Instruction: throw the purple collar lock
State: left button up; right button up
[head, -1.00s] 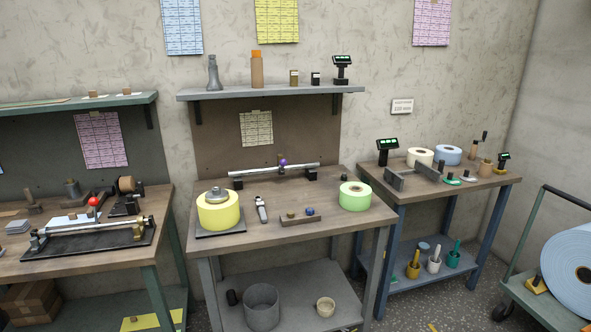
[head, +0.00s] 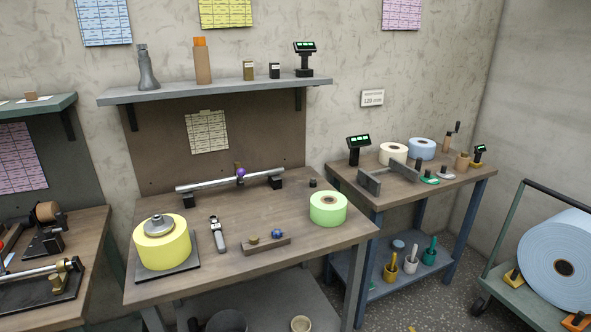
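The purple collar lock is a small purple knob (head: 241,173) on a collar around the middle of a silver shaft (head: 207,184). The shaft lies across two dark supports at the back of the middle bench (head: 284,211). A small brownish piece stands up just behind the purple knob; I cannot tell which way the lock is set. Neither of my grippers is in view.
On the middle bench are a yellow roll (head: 163,249) on a dark plate, a grey handled tool (head: 218,234), a block with brass and blue knobs (head: 266,246) and a green roll (head: 328,209). A shelf (head: 215,87) overhangs the back. The bench's middle is clear.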

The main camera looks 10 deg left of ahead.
aim_at(241, 172)
jog(key=z, duration=0.1)
jog(key=i, duration=0.85)
jog(key=u, duration=0.3)
